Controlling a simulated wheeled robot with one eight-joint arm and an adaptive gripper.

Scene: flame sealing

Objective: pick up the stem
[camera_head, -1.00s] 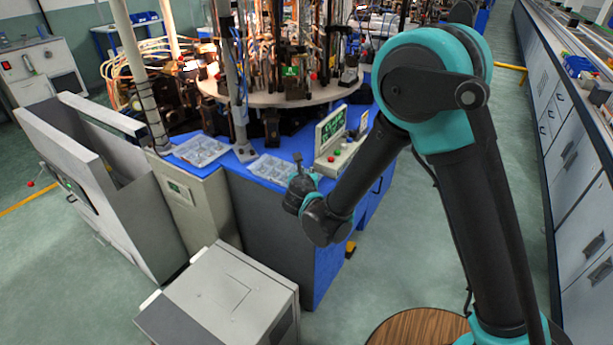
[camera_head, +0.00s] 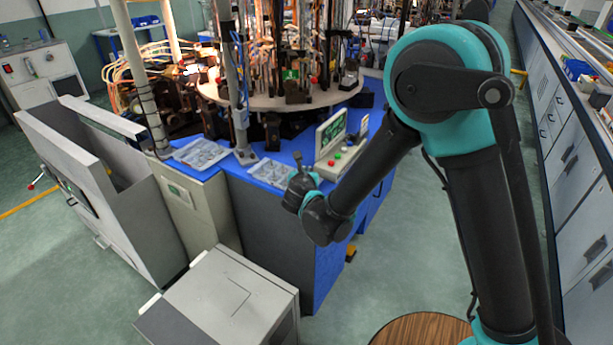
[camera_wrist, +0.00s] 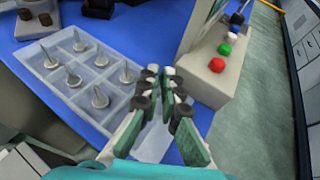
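Several grey pointed stems stand upright in a pale tray (camera_wrist: 112,57) at the left of the wrist view; two of them are a stem at the tray's middle (camera_wrist: 99,48) and a stem nearest my gripper (camera_wrist: 126,75). The tray lies on a blue bench top and also shows in the head view (camera_head: 262,170). My gripper (camera_wrist: 160,78) is in front of the tray's right end, with a narrow gap between its green-padded fingers. No stem shows between them. In the head view my gripper (camera_head: 297,165) is small, right of the tray.
A control box with red, green and white buttons (camera_wrist: 216,65) stands close to the right of my gripper. A second tray (camera_head: 200,152) lies farther left. Behind the trays is a round machine table (camera_head: 275,96) with posts and burners. A grey cabinet (camera_head: 222,300) stands in front.

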